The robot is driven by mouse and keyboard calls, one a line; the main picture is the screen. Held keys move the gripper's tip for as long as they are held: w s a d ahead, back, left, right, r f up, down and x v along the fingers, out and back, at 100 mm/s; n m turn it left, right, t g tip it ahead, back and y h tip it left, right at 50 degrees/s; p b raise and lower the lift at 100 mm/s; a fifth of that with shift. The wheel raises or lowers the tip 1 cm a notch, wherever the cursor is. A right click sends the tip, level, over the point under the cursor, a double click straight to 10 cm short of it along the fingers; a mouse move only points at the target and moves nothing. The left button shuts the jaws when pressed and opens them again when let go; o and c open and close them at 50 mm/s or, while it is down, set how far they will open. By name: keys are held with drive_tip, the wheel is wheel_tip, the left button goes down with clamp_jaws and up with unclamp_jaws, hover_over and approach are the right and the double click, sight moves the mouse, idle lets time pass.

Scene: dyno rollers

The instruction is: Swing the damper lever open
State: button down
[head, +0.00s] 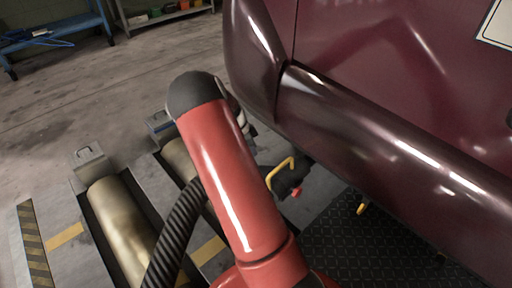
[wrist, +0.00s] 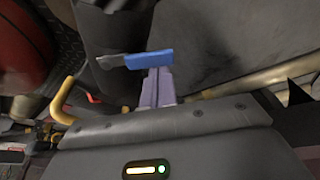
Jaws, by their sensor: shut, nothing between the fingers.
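My gripper (wrist: 158,88) shows in the wrist view as a narrow pair of grey-purple fingers, closed together and empty. A short blue bar (wrist: 152,60) with a dark grey left end lies across the view at the fingertips; I cannot tell whether it touches them. No part is marked as the damper lever, so I cannot tell whether this bar is it. A yellow bent handle (head: 281,172) stands beside a small red knob (head: 296,192) under the car's edge. A yellow handle also shows at left in the wrist view (wrist: 62,97). In the head view my red arm hides the gripper.
A dark red car body (head: 400,130) overhangs the right side. Metal rollers (head: 122,218) lie in floor frames at left. A dark tread plate (head: 335,240) lies below the car. A blue bench (head: 55,32) stands far back; the floor before it is clear.

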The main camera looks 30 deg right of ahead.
drive_tip(key=n, duration=0.1)
drive_tip(key=a+n, duration=0.1)
drive_tip(key=shift+w+a+f+n+t, duration=0.1)
drive_tip(key=shift+w+a+n+t, duration=0.15)
drive_tip(key=shift+w+n+t, duration=0.15)
drive_tip(key=a+n, duration=0.1)
drive_tip(key=n, duration=0.2)
drive_tip(key=a+n+t+b, duration=0.1)
drive_tip(key=a+n, duration=0.1)
drive_tip(key=n, duration=0.1)
drive_tip(key=a+n+t, duration=0.1)
drive_tip(key=a+n, duration=0.1)
drive_tip(key=n, duration=0.1)
drive_tip(key=shift+s+a+f, duration=0.15)
drive_tip(key=shift+s+f, duration=0.15)
drive_tip(key=shift+a, duration=0.1)
